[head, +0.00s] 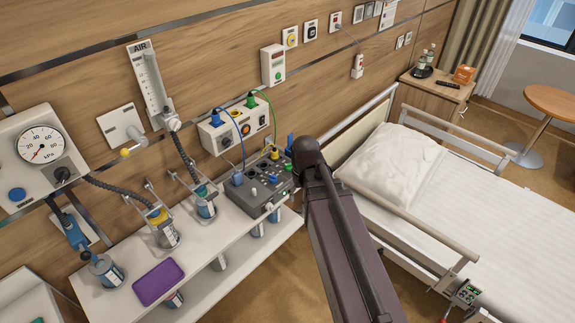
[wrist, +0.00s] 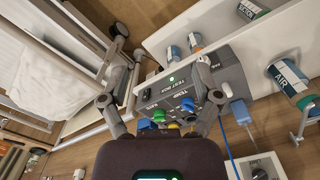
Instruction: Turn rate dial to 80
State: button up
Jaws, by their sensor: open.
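The grey test box (head: 262,190) stands on the white shelf in the head view, its top bearing several dark sockets and coloured parts. In the wrist view the test box (wrist: 178,76) lies upside down to me, labelled "TEST BOX", with a small green light. A blue knob (wrist: 187,104) sits on it near the label "TEMP". In the head view my arm hides the gripper.
Bottles (head: 206,206) and a purple tray (head: 158,282) are on the left. The bed (head: 440,180) is on the right.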

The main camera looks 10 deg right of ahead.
notch_tip(320, 180, up, 4)
jog(key=f+n+p, duration=0.1)
jog(key=n+p, duration=0.1)
jog(key=p, duration=0.1)
send_over(289, 167)
jog(key=shift+w+r, duration=0.1)
jog(key=shift+r, duration=0.15)
jog(key=shift+f, duration=0.2)
notch_tip(289, 167, down, 13)
jog(key=b, duration=1.3)
jog(key=shift+f+b, duration=0.2)
jog(key=shift+b, duration=0.1)
jog(key=shift+c, duration=0.2)
grip_shut()
